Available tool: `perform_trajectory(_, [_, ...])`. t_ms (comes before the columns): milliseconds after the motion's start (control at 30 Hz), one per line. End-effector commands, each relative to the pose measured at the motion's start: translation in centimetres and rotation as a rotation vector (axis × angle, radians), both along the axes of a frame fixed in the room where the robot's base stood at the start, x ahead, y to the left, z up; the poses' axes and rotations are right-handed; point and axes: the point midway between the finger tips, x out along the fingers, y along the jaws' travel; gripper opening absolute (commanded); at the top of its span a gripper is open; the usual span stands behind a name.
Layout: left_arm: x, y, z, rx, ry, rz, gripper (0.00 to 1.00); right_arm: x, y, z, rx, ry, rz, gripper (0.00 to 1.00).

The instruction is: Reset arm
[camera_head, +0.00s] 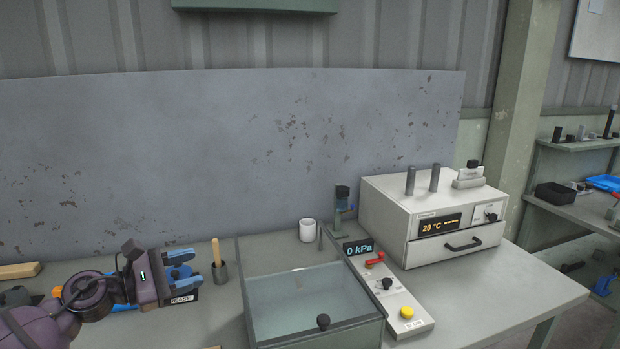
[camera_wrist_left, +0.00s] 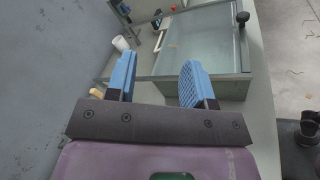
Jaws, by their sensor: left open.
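My left gripper (camera_head: 181,273) is at the left of the bench in the head view, with its blue fingers pointing right. It is open, with nothing between the fingers. In the left wrist view my left gripper (camera_wrist_left: 160,82) shows its two blue fingers spread apart, facing the glass-walled box. A small dark cup with a wooden-handled tool (camera_head: 217,262) stands just right of the fingers, apart from them. A dark block with a label partly reading "REASE" (camera_head: 184,297) is by the lower finger and partly hidden. My right gripper is not in view.
The glass box (camera_head: 310,300) with a black knob stands mid-bench. Right of it are a control panel (camera_head: 390,295) reading 0 kPa and a white oven (camera_head: 435,215) reading 20 °C. A white cup (camera_head: 307,231) stands behind the box. A grey panel (camera_head: 230,150) backs the bench.

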Motion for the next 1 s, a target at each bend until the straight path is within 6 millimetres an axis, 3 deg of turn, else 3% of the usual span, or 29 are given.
perform_trajectory(100, [-1.3,-0.6,-0.5,-0.328,0.162,0.119,0.48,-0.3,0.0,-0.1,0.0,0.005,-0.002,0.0])
perform_trajectory(233, [-2.6,0.2,-1.2,-0.687,0.348,0.253,0.48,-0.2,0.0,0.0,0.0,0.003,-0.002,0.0])
perform_trajectory(367, [-4.1,1.8,-2.8,-1.048,0.539,0.391,0.48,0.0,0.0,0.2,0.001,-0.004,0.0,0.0])
perform_trajectory(567, [-7.6,4.9,-7.0,-1.607,0.813,0.622,0.48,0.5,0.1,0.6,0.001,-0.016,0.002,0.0])
perform_trajectory(767, [-13.1,7.2,-12.5,-2.166,1.026,0.885,0.48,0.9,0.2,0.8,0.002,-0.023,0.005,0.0])
perform_trajectory(933, [-19.5,7.8,-17.1,-2.634,1.125,1.149,0.48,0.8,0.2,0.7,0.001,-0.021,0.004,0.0])
perform_trajectory(967, [-20.7,7.8,-17.9,2.658,-1.108,-1.176,0.48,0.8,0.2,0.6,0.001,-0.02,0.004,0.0])
perform_trajectory(1000, [-22.2,7.6,-18.6,2.571,-1.039,-1.158,0.48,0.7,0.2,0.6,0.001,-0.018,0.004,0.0])
